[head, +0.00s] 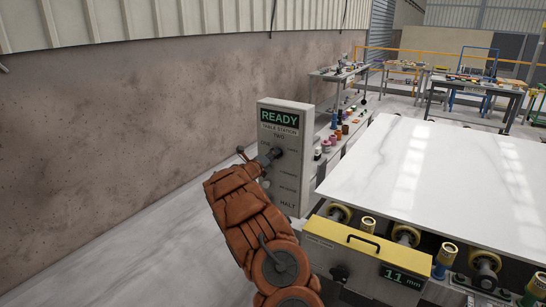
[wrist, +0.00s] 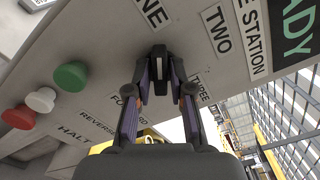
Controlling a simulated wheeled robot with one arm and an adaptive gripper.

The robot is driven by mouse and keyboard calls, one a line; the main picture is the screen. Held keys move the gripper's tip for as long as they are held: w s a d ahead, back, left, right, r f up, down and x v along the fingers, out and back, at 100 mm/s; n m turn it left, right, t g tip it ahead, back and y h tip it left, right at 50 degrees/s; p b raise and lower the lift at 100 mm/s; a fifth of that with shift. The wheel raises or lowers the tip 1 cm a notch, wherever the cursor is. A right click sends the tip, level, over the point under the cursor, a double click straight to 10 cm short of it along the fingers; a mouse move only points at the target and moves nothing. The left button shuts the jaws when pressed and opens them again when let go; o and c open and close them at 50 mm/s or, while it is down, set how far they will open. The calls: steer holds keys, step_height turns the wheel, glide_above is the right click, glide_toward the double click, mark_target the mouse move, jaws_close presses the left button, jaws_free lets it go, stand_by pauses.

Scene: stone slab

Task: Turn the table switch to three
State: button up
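The table switch (wrist: 160,75) is a small dark knob on the grey control panel, with ONE, TWO and THREE labels around it in the wrist view. A white mark shows at its far end, on the side toward ONE and TWO; its exact setting is hard to read. My gripper (wrist: 161,82) has its two dark fingers on either side of the knob, drawn together on it. In the head view my gripper (head: 271,155) reaches the upper part of the panel (head: 295,107) and hides the switch.
The panel also has a green button (wrist: 70,75), a white button (wrist: 41,99) and a red button (wrist: 19,117), marked FORWARD, REVERSE and HALT. A white marble slab (head: 440,165) lies on rollers to the right. A bare wall (head: 130,120) stands left.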

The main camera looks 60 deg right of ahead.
jaws_close()
steer(key=shift+f+b, duration=0.15)
steer(key=shift+b, duration=0.4)
steer(key=m+b, duration=0.8)
steer(key=b, duration=0.1)
steer(key=m+b, duration=0.8)
steer(key=b, duration=0.2)
steer(key=m+b, duration=0.7)
steer(key=b, duration=0.2)
steer(key=shift+s+m+b, duration=0.3)
steer(key=shift+s+m, duration=0.05)
steer(key=shift+m, duration=0.05)
